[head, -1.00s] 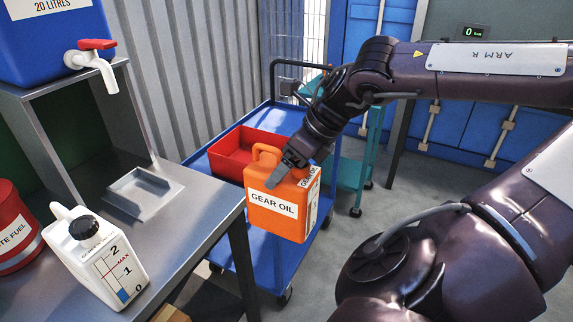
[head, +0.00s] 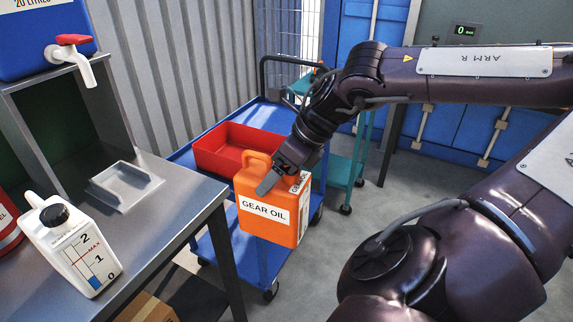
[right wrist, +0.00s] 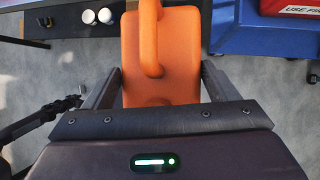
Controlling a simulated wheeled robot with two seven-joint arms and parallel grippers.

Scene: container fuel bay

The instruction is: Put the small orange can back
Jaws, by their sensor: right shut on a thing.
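The orange can (head: 268,208), labelled GEAR OIL, hangs upright in my right gripper (head: 275,182). It is in front of the blue trolley in the head view, and seems to be in the air. In the right wrist view the orange can (right wrist: 160,65) sits between the two fingers of my right gripper (right wrist: 158,88), its handle pointing up the picture. The jaws are shut on it. The can's underside is hidden. My left gripper is in neither view.
The blue trolley (head: 228,250) carries a red tray (head: 225,165). A steel bench (head: 165,215) at the left holds a white jug (head: 75,245), a grey tray (head: 124,187) and a red container (head: 6,225). A blue water container (head: 40,40) stands above. A teal trolley (head: 343,172) stands behind.

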